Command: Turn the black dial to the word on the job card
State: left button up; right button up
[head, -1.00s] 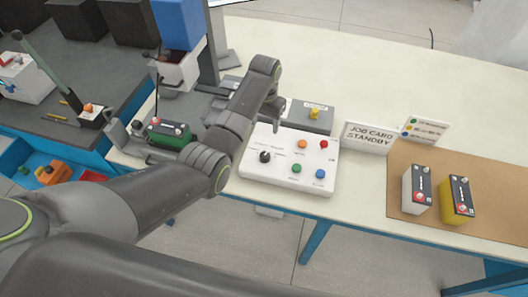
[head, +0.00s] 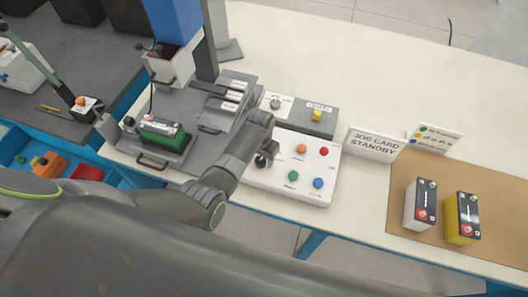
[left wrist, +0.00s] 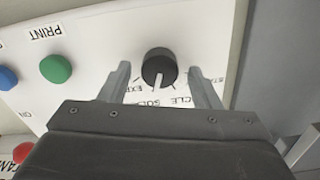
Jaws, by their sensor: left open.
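The black dial (left wrist: 159,67) sits on the white control panel (left wrist: 105,30), with a white pointer line toward the bottom of the left wrist view. Words ring it, partly hidden by my gripper; I cannot read clearly which one the pointer meets. In the head view the dial (head: 260,161) is partly covered by my left gripper (head: 268,152). My left gripper (left wrist: 160,70) is open, one finger on each side of the dial; I cannot tell if they touch it. The job card (head: 375,145) reads STANDBY. My right gripper is not in view.
The panel also has orange (head: 301,148), red (head: 324,152), green (head: 293,175) and blue (head: 318,183) buttons. A grey box (head: 298,113) with a yellow knob stands behind. White (head: 418,205) and yellow (head: 463,217) batteries stand on a brown mat (head: 500,185) at right.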

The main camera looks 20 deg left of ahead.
pick_arm(q)
jog(key=shift+s, duration=0.2)
jog(key=c, duration=1)
jog(key=n, duration=0.4)
jog(key=shift+w+r, duration=0.1)
jog(key=n, duration=0.3)
jog(key=shift+n, duration=0.3)
jog(key=n, duration=0.4)
jog(key=shift+n, duration=2.1)
